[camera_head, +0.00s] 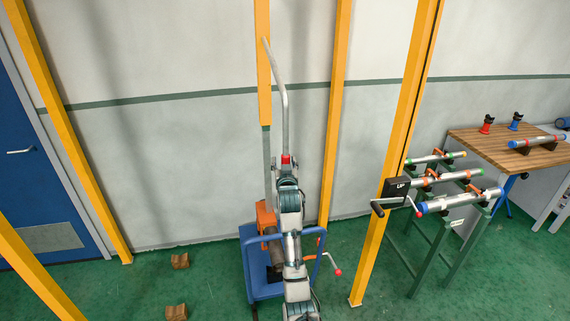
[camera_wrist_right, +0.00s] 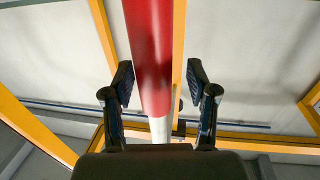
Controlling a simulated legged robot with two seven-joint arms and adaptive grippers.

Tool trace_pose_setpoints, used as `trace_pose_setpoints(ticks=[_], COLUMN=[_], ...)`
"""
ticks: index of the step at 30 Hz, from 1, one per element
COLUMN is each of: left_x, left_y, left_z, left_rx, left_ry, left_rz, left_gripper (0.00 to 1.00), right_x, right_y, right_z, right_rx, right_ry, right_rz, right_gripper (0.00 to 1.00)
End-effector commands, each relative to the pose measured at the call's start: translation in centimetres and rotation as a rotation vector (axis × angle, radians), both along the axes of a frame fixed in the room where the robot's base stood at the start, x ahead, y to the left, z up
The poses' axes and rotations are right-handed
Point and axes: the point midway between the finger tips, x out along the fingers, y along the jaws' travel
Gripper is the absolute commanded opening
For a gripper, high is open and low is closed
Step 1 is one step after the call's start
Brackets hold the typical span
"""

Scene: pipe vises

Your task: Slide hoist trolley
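A bent grey rod (camera_head: 286,110) with a red end (camera_head: 286,159) comes down from the yellow frame in the head view. My right gripper (camera_head: 287,172) is at this red end, with my arm rising below it. In the right wrist view the red end (camera_wrist_right: 150,60) stands between the two fingers of my right gripper (camera_wrist_right: 159,76). The fingers are open, with a gap on each side. A pale section (camera_wrist_right: 159,130) shows beyond the red part. I cannot make out the hoist trolley itself. My left gripper is not in view.
Yellow posts (camera_head: 400,135) stand around my arm. A blue cart (camera_head: 247,270) with an orange vise (camera_head: 266,218) is beside it. A black box with a crank (camera_head: 397,188) is on the right post. Pipe stands and a wooden bench (camera_head: 490,145) are at right. The left floor is mostly clear.

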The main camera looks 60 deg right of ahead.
Motion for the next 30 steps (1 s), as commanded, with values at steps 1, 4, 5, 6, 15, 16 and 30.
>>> trace_pose_setpoints(ticks=[1,4,5,6,15,16,30], left_x=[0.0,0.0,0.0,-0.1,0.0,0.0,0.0], left_y=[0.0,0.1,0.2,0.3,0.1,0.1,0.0], left_z=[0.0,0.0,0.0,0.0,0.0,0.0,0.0], left_rx=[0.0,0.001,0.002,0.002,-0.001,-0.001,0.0], left_ry=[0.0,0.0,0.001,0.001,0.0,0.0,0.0], left_rz=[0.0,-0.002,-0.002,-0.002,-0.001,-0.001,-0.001], left_gripper=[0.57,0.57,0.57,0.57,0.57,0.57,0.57], right_x=[0.0,-0.1,-0.1,-0.2,-2.7,-3.1,-5.9], right_y=[0.0,0.1,0.1,0.3,4.8,5.4,9.9], right_z=[0.0,0.0,0.0,0.0,-0.1,-0.1,-0.4], right_rx=[0.001,0.0,0.0,-0.001,-0.001,-0.001,0.002], right_ry=[0.001,0.001,0.001,0.001,0.002,0.002,0.004], right_rz=[-0.001,-0.001,-0.001,-0.001,0.0,-0.001,0.0], right_gripper=[0.58,0.58,0.58,0.58,0.58,0.58,0.58])
